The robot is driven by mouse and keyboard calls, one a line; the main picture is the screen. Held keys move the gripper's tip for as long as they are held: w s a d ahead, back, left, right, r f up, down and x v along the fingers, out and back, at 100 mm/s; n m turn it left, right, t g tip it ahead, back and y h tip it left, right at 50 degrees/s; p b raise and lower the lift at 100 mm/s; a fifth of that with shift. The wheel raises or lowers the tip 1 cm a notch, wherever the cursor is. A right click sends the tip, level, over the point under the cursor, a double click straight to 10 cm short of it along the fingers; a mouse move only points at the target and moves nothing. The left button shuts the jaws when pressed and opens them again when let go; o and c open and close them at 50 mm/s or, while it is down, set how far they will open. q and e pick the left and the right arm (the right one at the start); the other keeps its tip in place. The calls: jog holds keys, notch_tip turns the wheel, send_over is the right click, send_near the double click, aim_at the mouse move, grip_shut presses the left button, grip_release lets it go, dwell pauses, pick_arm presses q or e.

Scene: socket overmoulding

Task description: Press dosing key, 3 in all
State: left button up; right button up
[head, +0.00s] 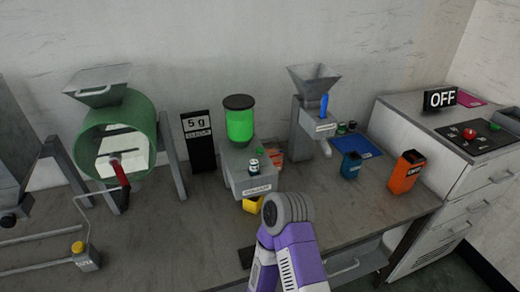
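The dosing unit (243,182) stands at the middle of the bench with a green-filled hopper (240,125) under a black lid. The label on the unit's front is too small to read. A yellow container (252,205) is below the outlet, partly hidden. A purple and grey arm of mine rises from the bottom, its round grey joint just in front of the unit. No gripper fingers show, so contact with the key cannot be seen.
A black sign reading 5 g (198,140) stands behind left. A green drum (118,135) is at left. A grey funnel machine (313,110), blue bin (350,165) and orange bin (406,172) are right. A cabinet (450,165) bears an OFF display (440,99).

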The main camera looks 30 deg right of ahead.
grip_shut()
dwell(1.0)
